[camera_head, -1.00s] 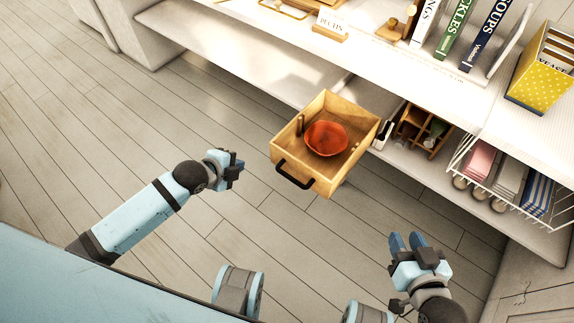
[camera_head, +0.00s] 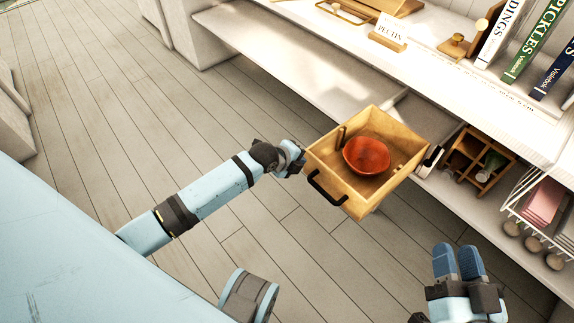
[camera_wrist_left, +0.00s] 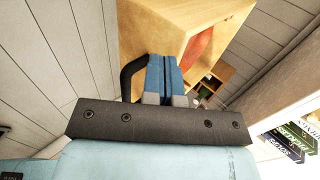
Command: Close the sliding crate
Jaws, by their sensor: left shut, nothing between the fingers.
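The sliding crate (camera_head: 335,170) is a wooden box with a black handle (camera_head: 327,188) on its front. It is pulled out from the lower shelf and holds a red bowl (camera_head: 367,155). My left gripper (camera_head: 299,160) is at the crate's left front corner, beside the handle. In the left wrist view its blue fingers (camera_wrist_left: 163,78) are shut and empty, close to the crate's wooden front (camera_wrist_left: 150,35), with the black handle just left of them. I cannot tell whether they touch the wood. My right gripper (camera_head: 459,262) is apart from the crate, at the lower right, with its two blue fingers side by side.
The lower shelf (camera_head: 290,70) carries a wooden divided organizer (camera_head: 480,160) right of the crate. A wire basket (camera_head: 540,205) with folded cloths is at the far right. Books (camera_head: 530,40) stand on the upper shelf. The floor left of the crate is clear.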

